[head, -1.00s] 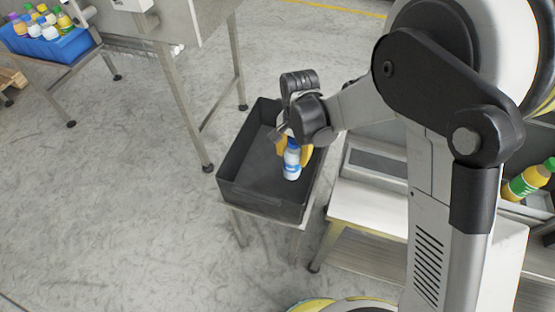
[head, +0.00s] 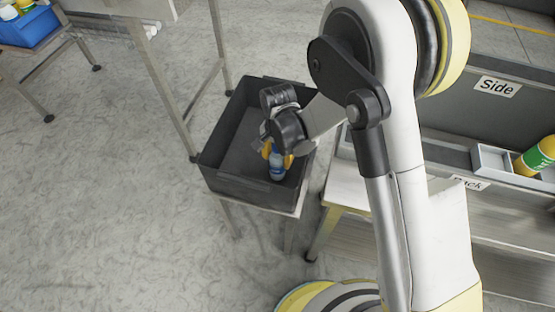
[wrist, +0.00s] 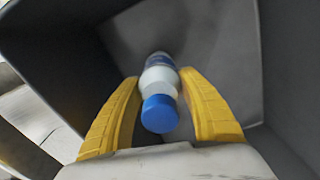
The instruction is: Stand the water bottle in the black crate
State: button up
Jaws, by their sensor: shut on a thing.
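The water bottle (head: 277,165) is white and blue with a blue cap. It is inside the outline of the black crate (head: 228,183), near its front right corner. My gripper (head: 277,152) is shut on the bottle, with a yellow finger on each side. In the wrist view the bottle (wrist: 159,82) stands between the fingers (wrist: 160,105), cap towards the camera, and the crate's walls (wrist: 58,60) surround it. I cannot tell whether the bottle's base touches the crate floor.
The crate sits on a small metal stand. A blue crate with bottles (head: 30,27) is at the far left. At right a bench holds a white tray (head: 492,160) and an orange bottle with a green label (head: 536,157). The crate's left part is empty.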

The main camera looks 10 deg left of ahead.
jog(key=shift+r, duration=0.1)
jog(key=o, duration=1.4)
jog(key=shift+c, duration=0.2)
